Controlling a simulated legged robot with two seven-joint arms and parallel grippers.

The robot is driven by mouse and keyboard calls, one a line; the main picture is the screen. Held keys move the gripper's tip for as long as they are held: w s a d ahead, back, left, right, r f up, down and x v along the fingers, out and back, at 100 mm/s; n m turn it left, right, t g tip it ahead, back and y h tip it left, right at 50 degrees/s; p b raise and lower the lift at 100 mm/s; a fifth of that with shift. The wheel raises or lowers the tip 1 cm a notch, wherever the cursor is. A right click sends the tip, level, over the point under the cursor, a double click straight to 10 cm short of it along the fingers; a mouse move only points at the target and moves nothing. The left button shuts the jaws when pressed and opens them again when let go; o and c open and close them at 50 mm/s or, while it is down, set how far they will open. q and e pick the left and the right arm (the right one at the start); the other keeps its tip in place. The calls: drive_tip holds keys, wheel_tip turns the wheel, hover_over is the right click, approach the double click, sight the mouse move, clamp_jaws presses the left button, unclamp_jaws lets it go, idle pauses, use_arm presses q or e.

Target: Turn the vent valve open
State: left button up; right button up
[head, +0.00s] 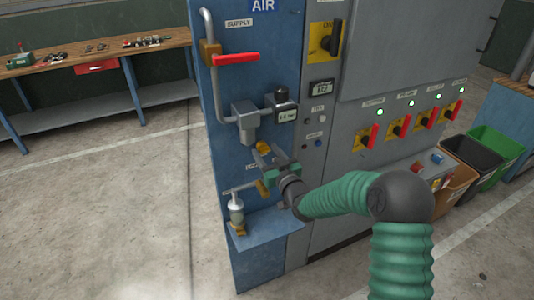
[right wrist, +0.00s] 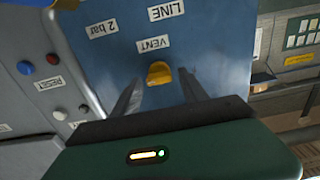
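The vent valve is a small yellow knob (right wrist: 158,73) beside the VENT label on the blue panel. In the head view the yellow knob (head: 263,148) shows just past my right gripper (head: 266,154), below the grey regulator. In the right wrist view my right gripper (right wrist: 160,84) is open and empty, with one finger on each side of the knob. A gap shows between the knob and each finger. I cannot tell how far the fingertips reach along it. My left gripper is not in view.
A red-handled supply valve (head: 236,58) and a grey regulator (head: 246,118) sit above on the blue panel (head: 228,140). A lower valve with a yellow part (head: 262,188) and a small filter bowl (head: 237,212) are below. Red-handled switches (head: 399,127) are on the grey cabinet. The floor at left is clear.

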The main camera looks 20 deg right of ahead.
clamp_jaws()
drive_tip(key=shift+d+m, duration=0.1)
drive_tip(key=shift+m, duration=0.2)
drive_tip(key=m, duration=0.8)
drive_tip(key=shift+d, duration=0.15)
drive_tip(key=m, duration=0.4)
drive_tip(key=shift+f+p, duration=0.1)
drive_tip(key=shift+p, duration=0.3)
drive_tip(key=m, duration=0.5)
drive_tip(key=shift+f+p, duration=0.2)
drive_tip(key=shift+p, duration=0.2)
